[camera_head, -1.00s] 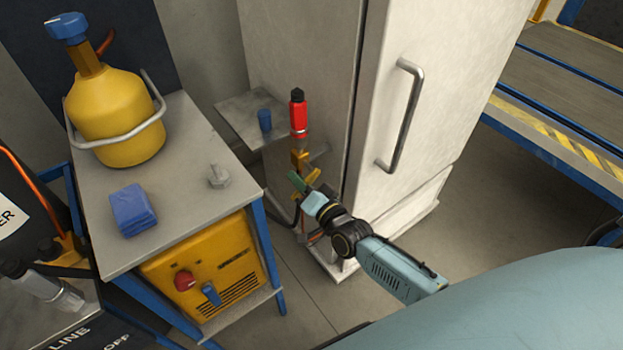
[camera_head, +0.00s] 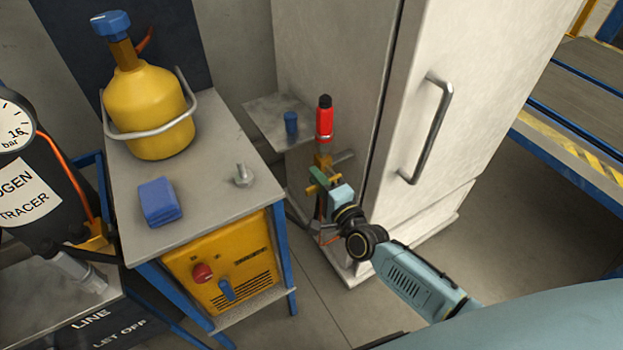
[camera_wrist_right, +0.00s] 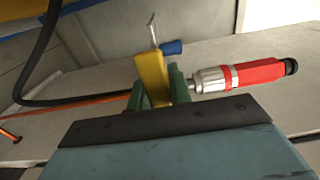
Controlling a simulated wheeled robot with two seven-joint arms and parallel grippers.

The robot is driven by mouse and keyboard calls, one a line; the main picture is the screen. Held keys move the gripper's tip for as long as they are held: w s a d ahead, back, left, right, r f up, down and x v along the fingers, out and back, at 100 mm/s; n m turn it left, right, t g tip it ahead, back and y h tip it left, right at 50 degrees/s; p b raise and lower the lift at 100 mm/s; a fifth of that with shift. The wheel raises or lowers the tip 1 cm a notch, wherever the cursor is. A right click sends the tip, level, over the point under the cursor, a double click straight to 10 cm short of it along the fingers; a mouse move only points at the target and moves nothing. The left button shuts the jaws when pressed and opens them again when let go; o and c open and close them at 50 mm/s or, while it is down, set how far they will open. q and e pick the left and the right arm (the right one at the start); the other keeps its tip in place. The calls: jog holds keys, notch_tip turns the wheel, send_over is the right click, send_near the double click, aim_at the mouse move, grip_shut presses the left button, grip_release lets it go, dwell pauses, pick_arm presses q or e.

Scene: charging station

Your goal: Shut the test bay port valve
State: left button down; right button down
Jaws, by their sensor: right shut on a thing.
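The port fitting stands upright at the front of the white cabinet, with a red coupling (camera_head: 324,122) with a black cap on top and a yellow valve part (camera_head: 322,160) below. My right gripper (camera_head: 318,178), with green fingers, is at the valve, just below the red coupling. In the right wrist view its fingers (camera_wrist_right: 157,90) are shut on a yellow lever (camera_wrist_right: 151,76), which sticks out between them. The red coupling (camera_wrist_right: 255,74) lies just right of the fingers there. The fingers hide part of the valve body. My left gripper is not in view.
The white cabinet (camera_head: 440,60) with its handle (camera_head: 432,130) stands close behind my right gripper. A cart (camera_head: 215,190) with a yellow bottle (camera_head: 148,105) stands to the left. A thin hose hangs below the valve.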

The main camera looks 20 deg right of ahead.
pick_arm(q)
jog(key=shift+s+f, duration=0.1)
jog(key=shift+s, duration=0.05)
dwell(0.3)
pick_arm(e)
jog(key=c, duration=1.3)
grip_release()
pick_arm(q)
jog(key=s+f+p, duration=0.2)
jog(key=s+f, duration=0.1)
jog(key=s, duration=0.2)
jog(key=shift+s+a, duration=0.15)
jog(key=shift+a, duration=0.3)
pick_arm(e)
jog(key=s, duration=0.4)
jog(key=s+d, duration=0.1)
jog(key=s, duration=0.3)
jog(key=s+d, duration=0.1)
jog(key=s, duration=0.4)
jog(key=shift+s+d, duration=0.1)
jog(key=shift+d, duration=0.15)
jog(key=shift+r, duration=0.1)
